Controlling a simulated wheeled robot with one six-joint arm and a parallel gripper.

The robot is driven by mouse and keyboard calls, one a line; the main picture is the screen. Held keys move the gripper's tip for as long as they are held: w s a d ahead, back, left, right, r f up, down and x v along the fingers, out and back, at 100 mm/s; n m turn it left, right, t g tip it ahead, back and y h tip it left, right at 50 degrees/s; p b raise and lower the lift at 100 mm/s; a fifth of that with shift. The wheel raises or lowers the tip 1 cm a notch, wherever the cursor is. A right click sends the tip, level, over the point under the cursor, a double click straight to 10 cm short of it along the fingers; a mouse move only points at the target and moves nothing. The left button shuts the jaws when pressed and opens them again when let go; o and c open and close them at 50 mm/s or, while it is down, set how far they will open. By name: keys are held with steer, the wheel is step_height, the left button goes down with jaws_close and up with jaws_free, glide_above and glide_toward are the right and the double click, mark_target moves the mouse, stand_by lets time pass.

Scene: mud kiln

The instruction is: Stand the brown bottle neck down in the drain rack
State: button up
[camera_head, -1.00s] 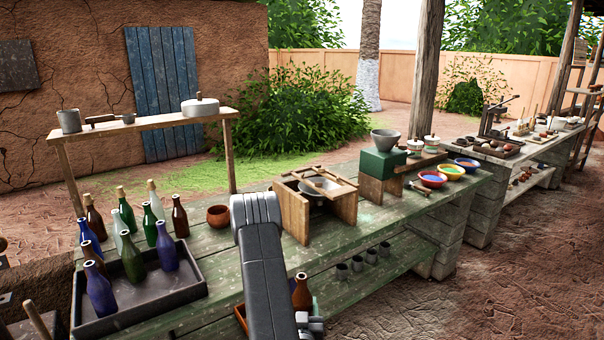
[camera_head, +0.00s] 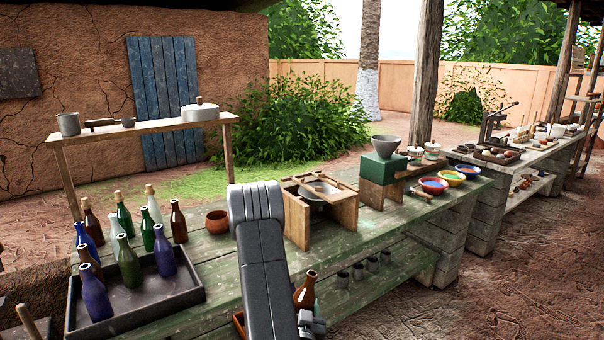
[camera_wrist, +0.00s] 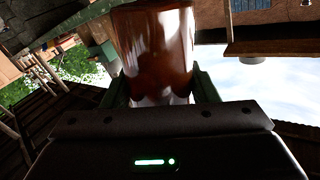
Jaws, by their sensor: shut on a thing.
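A brown bottle (camera_head: 305,294) stands neck up beside my arm in the head view, low in front of the green bench. My gripper (camera_wrist: 161,88) is shut on it; the wrist view shows the brown glass body (camera_wrist: 155,45) between the two green fingers. In the head view my gripper is mostly hidden behind my arm and the lower picture edge. A wooden frame with slats over a grey bowl (camera_head: 345,214), which looks like the drain rack, stands on the bench above and behind the bottle. Its slots are not clear from here.
A dark tray (camera_head: 135,318) with several bottles is at the bench's left, more bottles behind it. A clay pot (camera_head: 217,222) stands left of the frame. A green box (camera_head: 383,168) with a funnel and bowls are to the right. Small grey cups (camera_head: 358,270) line the lower shelf.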

steer(key=m+b, duration=0.4)
steer(key=b, duration=0.1)
steer(key=shift+f+m, duration=0.2)
steer(key=shift+m, duration=0.1)
steer(key=m+b, duration=0.3)
steer(key=b, duration=0.1)
steer(key=shift+m, duration=0.4)
steer(key=m+b, duration=0.5)
steer(key=b, duration=0.1)
steer(key=shift+m, duration=0.3)
steer(key=shift+r+m, duration=0.2)
steer(key=shift+m, duration=0.4)
steer(key=shift+b, duration=0.35)
